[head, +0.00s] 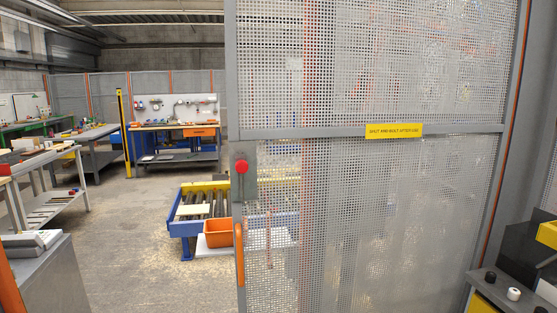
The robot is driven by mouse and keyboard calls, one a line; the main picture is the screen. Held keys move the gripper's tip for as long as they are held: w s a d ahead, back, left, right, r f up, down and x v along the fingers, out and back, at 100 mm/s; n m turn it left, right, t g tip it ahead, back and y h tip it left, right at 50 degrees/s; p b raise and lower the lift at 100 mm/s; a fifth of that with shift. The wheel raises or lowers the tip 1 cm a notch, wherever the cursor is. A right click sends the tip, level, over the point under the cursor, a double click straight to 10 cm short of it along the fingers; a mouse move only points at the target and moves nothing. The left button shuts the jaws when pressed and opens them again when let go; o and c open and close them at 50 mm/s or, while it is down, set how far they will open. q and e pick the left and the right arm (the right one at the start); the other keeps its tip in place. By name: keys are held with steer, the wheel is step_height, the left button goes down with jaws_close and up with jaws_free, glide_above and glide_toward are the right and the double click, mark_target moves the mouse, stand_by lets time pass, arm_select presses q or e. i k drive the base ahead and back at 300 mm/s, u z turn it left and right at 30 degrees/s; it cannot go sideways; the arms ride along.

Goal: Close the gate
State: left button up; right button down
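The gate (380,220) is a tall grey-framed panel of perforated mesh filling the right half of the head view. Its free left edge stands apart from anything on the left, with a wide opening beside it. A vertical orange handle (239,255) is on the lower left edge. Above it is a grey latch plate (249,188) with a red knob (241,167). A yellow sign (394,131) sits on the middle rail. Neither of my grippers is in view.
A grey cabinet (50,275) stands at lower left. A dark bench with small parts (514,293) is at lower right.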

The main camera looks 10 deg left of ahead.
mark_target(385, 130)
steer(key=u, duration=0.15)
steer(key=i, duration=0.95)
steer(key=z, duration=0.05)
